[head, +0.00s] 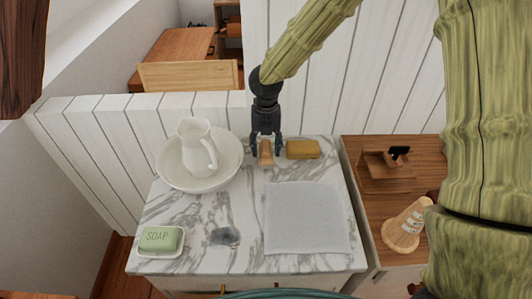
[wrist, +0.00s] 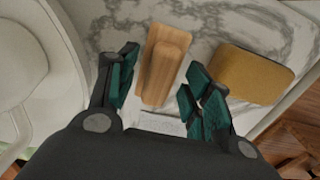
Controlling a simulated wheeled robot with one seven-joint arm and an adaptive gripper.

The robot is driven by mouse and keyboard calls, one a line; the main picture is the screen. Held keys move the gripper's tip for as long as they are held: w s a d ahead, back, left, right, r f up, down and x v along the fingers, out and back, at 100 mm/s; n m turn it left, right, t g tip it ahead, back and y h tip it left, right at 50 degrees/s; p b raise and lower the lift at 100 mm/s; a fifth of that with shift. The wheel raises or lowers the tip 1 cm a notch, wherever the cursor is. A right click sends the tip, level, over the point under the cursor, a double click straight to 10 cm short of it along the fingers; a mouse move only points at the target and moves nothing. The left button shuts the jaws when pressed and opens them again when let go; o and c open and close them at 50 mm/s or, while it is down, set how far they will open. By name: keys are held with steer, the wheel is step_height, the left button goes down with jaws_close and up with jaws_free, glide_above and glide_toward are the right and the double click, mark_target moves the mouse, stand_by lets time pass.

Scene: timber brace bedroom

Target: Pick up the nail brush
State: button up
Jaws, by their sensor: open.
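The nail brush appears to be the small wooden block with a raised grip (wrist: 161,64), lying on the marble top between my fingers in the wrist view. In the head view it shows as a small tan block (head: 266,152) at the back of the marble top. Its bristles are not visible. My gripper (head: 266,150) points down over it, with its fingers apart on either side. In the wrist view my gripper (wrist: 158,92) is open, its dark teal-padded fingers left and right of the block. I cannot tell whether either finger touches it.
A yellow-brown sponge-like block (head: 303,149) lies close on the right. A white basin (head: 172,180) with a pitcher (head: 194,150) stands on the left. A grey cloth (head: 305,220), a soap dish (head: 160,252) and a grey-blue stone-like item (head: 225,236) lie nearer. A white panelled wall (head: 150,112) rises behind.

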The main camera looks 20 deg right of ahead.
mark_target(266, 145)
steer(key=shift+w, duration=0.1)
jaws_close()
steer(key=shift+r, duration=0.6)
step_height(266, 145, up, 2)
steer(key=shift+r, duration=0.1)
steer(key=s+a+b, duration=0.1)
steer(key=s+a, duration=0.1)
steer(key=s, duration=0.5)
steer(key=s+a+r+b, duration=0.1)
steer(key=s, duration=0.7)
steer(key=shift+s+a+r, duration=0.25)
steer(key=shift+s+a, duration=0.05)
steer(key=shift+a, duration=0.05)
